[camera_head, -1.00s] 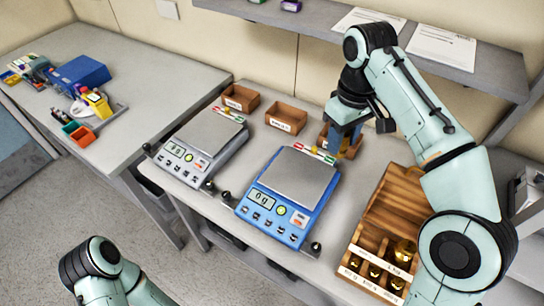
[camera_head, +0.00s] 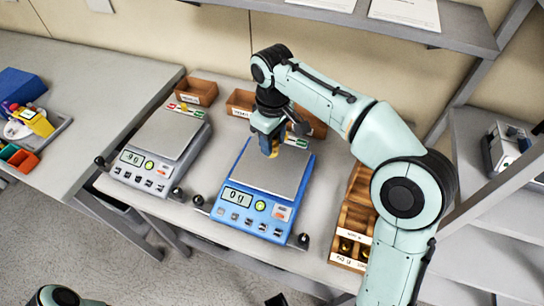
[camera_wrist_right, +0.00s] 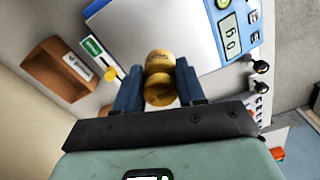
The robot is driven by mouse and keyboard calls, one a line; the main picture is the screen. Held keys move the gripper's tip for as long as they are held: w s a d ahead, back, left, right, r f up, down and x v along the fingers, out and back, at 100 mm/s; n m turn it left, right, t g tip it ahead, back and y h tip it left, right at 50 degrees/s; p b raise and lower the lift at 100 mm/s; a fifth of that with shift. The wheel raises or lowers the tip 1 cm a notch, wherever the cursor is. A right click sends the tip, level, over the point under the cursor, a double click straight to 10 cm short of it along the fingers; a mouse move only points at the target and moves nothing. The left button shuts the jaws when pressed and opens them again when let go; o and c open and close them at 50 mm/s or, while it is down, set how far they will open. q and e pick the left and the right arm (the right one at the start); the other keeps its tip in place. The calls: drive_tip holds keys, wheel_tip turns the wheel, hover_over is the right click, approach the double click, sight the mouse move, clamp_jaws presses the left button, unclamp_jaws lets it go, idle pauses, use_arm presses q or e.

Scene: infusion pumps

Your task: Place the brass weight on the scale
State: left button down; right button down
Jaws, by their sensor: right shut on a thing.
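My right gripper (camera_head: 268,135) is over the back left part of the blue scale (camera_head: 255,205). In the right wrist view the right gripper (camera_wrist_right: 157,88) is shut on the brass weight (camera_wrist_right: 160,80), with a finger on each side of it. The weight also shows below the fingers in the head view (camera_head: 272,149). The blue scale's display reads 0 g, and its grey plate (camera_head: 285,172) looks otherwise bare. I cannot tell whether the weight touches the plate. Only a bit of my left arm shows at the bottom left; its gripper is not in view.
A grey scale (camera_head: 160,150) stands left of the blue one. A wooden weight box (camera_head: 350,225) with brass weights is at the right, partly behind my arm. Small brown boxes (camera_head: 198,92) stand at the back. Black knobs (camera_head: 302,240) line the front.

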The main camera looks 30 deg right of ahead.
drive_tip(key=shift+f+b, duration=0.5)
drive_tip(key=shift+f, duration=2.15)
drive_tip(key=shift+f, duration=0.1)
drive_tip(key=c, duration=0.7)
unclamp_jaws()
drive_tip(key=shift+f, duration=0.1)
drive_tip(key=shift+o, duration=0.2)
wheel_tip(320, 180, up, 12)
drive_tip(key=p, duration=0.3)
drive_tip(key=shift+r, duration=0.2)
drive_tip(key=shift+f, duration=0.1)
